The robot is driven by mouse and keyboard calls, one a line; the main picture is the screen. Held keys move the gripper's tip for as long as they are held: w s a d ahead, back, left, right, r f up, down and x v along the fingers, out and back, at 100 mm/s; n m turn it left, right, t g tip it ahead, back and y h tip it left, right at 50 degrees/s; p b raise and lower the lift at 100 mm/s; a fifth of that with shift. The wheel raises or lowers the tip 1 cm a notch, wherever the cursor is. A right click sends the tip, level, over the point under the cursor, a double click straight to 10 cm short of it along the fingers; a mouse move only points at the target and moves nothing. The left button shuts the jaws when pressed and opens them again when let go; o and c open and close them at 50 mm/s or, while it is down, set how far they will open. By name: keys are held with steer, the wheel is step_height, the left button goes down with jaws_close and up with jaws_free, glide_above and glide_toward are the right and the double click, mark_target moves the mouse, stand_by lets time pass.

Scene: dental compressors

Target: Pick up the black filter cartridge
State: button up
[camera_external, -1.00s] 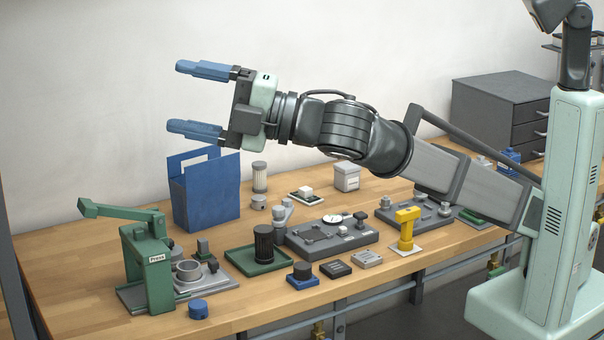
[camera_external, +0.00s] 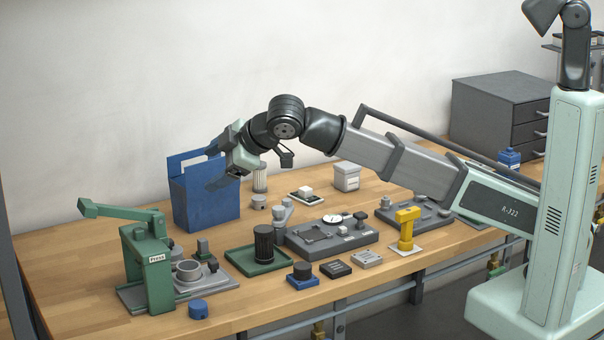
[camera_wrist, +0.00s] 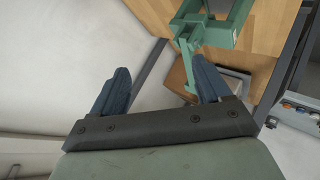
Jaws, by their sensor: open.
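The black filter cartridge (camera_external: 263,244) is a dark ribbed cylinder standing upright on a green tray (camera_external: 237,259) in the external view. My gripper (camera_external: 213,168) is open and empty. Its blue fingers are in front of the blue carrier bag (camera_external: 206,204), above and to the left of the cartridge and apart from it. In the wrist view my gripper (camera_wrist: 160,88) has its two blue fingers spread. The green press (camera_wrist: 210,25) is seen beyond them. The cartridge does not show in that view.
The green press (camera_external: 146,258) with its raised lever stands left of the tray. A white ribbed cartridge (camera_external: 260,178) stands behind it. A grey gauge plate (camera_external: 331,240), a blue-based black knob (camera_external: 302,274) and a yellow tool (camera_external: 406,228) stand to the right. The front-left table edge is mostly clear.

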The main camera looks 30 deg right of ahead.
steer(key=w+d+f+m+g+h, duration=0.25)
steer(key=w+d+f, duration=0.35)
steer(key=d, duration=0.4)
steer(key=m+g, duration=0.3)
steer(key=m, duration=0.1)
glide_toward(265, 228)
steer(key=shift+y, duration=0.35)
steer(key=shift+d+x, duration=0.2)
steer(key=shift+x, duration=1.75)
steer(key=shift+d+x, duration=0.15)
steer(key=shift+x, duration=4.45)
steer(key=shift+s, duration=0.15)
steer(key=c, duration=1.1)
